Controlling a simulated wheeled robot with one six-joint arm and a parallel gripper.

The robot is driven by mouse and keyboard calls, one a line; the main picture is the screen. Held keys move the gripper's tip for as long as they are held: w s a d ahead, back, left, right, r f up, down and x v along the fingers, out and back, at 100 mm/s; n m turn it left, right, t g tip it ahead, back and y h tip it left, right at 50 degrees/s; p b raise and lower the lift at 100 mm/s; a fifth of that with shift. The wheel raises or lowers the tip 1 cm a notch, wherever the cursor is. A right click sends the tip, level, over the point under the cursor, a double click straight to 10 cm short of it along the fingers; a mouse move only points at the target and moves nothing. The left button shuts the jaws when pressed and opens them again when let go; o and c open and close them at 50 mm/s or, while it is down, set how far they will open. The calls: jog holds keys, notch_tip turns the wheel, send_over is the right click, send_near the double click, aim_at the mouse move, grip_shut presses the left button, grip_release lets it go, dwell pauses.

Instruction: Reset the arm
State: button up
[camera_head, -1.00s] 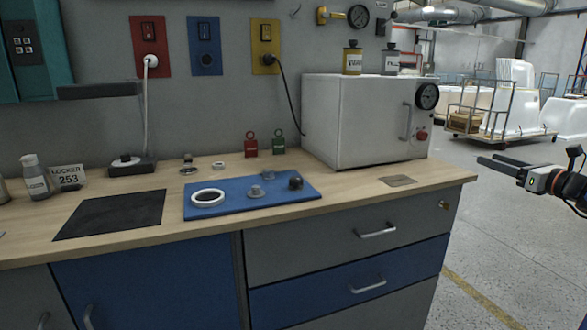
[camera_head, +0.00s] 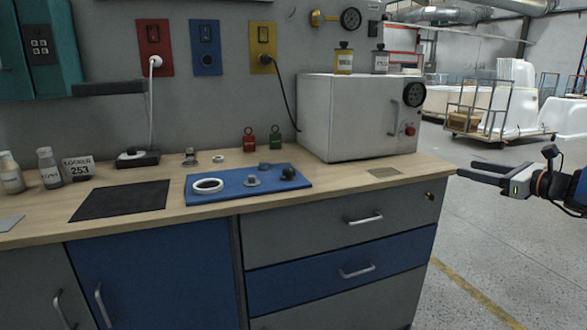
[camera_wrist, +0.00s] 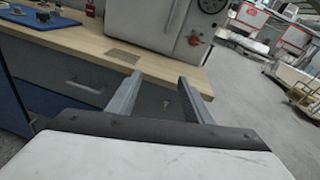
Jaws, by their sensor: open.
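My gripper (camera_head: 480,174) is at the right of the head view, off the right end of the workbench (camera_head: 405,168) and pointing left. In the wrist view my gripper (camera_wrist: 158,98) shows two grey fingers spread apart with nothing between them. The bench front and a drawer lock lie beyond the fingers. Nothing touches the fingers.
A blue mat (camera_head: 225,194) on the bench holds a white ring (camera_head: 207,186) and small parts. A white oven-like box (camera_head: 345,120) stands at the bench's right end. A black mat (camera_head: 120,200) lies left. Open floor (camera_head: 510,220) is right of the bench.

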jog(key=s+a+f+n+g, duration=0.45)
jog(key=s+a+n, duration=0.2)
jog(key=a, duration=0.45)
jog(key=s+a+f+n+g, duration=0.3)
jog(key=s+a+f+n, duration=0.3)
jog(key=a, duration=0.4)
jog(key=s+f+n+g+h, duration=0.1)
jog(key=s+f+n+h, duration=0.2)
jog(key=s+f+n, duration=0.2)
jog(key=s+f+n+g+h, duration=0.1)
jog(key=s+f+n+h, duration=0.3)
jog(key=s+n, duration=0.7)
jog(key=shift+s+f+h, duration=0.3)
jog(key=shift+s+f, duration=0.35)
jog(key=shift+s, duration=1.9)
jog(key=shift+n+g, duration=0.25)
